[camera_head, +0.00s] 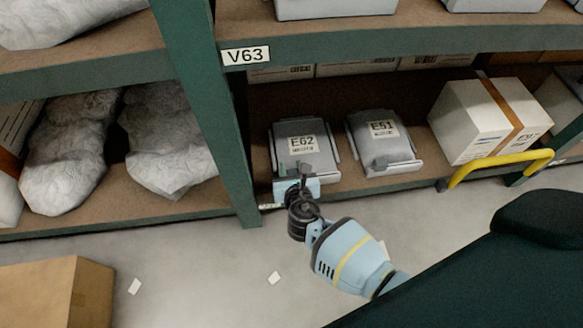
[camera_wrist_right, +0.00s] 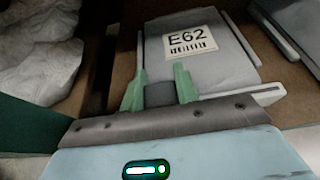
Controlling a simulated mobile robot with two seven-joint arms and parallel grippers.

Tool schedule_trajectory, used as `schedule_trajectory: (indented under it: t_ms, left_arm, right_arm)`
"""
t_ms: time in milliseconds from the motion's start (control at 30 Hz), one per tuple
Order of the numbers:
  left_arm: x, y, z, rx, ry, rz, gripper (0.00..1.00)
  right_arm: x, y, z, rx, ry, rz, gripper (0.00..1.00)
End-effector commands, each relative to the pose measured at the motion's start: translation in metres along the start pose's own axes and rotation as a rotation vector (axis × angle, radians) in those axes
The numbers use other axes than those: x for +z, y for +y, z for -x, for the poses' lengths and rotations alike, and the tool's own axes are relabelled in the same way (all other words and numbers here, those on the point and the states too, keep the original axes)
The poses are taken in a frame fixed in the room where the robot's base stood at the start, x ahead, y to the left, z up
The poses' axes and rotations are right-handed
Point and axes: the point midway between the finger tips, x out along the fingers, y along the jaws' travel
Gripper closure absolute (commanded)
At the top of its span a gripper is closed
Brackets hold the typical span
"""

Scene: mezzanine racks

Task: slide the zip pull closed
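A grey pouch labelled E62 (camera_head: 299,150) lies on the lower rack shelf; it also fills the middle of the right wrist view (camera_wrist_right: 205,62). My right gripper (camera_head: 303,180) is at the pouch's front edge. In the right wrist view its two green fingers (camera_wrist_right: 160,80) stand close together, one on each side of a dark grey block, which looks like the zip pull (camera_wrist_right: 160,94). The block fills the gap between the fingers. My left gripper is not in view.
A second grey pouch labelled E51 (camera_head: 383,141) lies to the right, then a white carton (camera_head: 487,121) and a yellow rail (camera_head: 500,165). A green upright (camera_head: 205,100) stands left of E62. A cardboard box (camera_head: 55,292) is on the floor at the lower left.

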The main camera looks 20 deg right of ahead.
Motion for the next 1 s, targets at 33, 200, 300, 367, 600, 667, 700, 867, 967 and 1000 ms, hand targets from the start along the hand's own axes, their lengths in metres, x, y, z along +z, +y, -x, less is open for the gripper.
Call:
schedule_trajectory:
  t_ms: [33,200,300,367,600,667,700,867,967,1000]
  left_arm:
    - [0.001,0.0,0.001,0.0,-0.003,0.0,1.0]
    - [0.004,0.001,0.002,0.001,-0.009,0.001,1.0]
    - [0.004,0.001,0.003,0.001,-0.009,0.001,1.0]
    - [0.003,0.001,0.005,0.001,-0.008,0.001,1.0]
    - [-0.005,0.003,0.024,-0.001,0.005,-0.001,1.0]
    - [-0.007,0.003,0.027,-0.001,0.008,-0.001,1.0]
    - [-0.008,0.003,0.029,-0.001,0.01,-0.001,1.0]
    - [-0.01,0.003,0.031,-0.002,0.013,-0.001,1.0]
    - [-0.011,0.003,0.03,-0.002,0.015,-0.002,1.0]
    - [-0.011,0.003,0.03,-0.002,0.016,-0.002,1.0]
  right_arm:
    - [0.0,0.0,0.0,0.0,0.0,0.0,0.87]
    - [0.0,0.0,0.0,0.0,0.0,0.0,1.0]
    - [0.0,-0.002,0.0,-0.001,0.0,0.0,1.0]
    - [0.0,-0.007,0.0,-0.001,0.001,0.002,1.0]
    - [0.003,-0.063,0.001,-0.005,-0.002,0.007,1.0]
    - [0.002,-0.078,0.001,-0.003,-0.001,0.007,1.0]
    - [0.002,-0.087,0.001,-0.003,-0.001,0.005,1.0]
    - [0.001,-0.108,0.0,-0.001,-0.001,0.002,1.0]
    - [0.0,-0.112,0.0,0.0,0.0,0.0,1.0]
    - [0.0,-0.112,0.0,0.0,0.0,0.0,1.0]
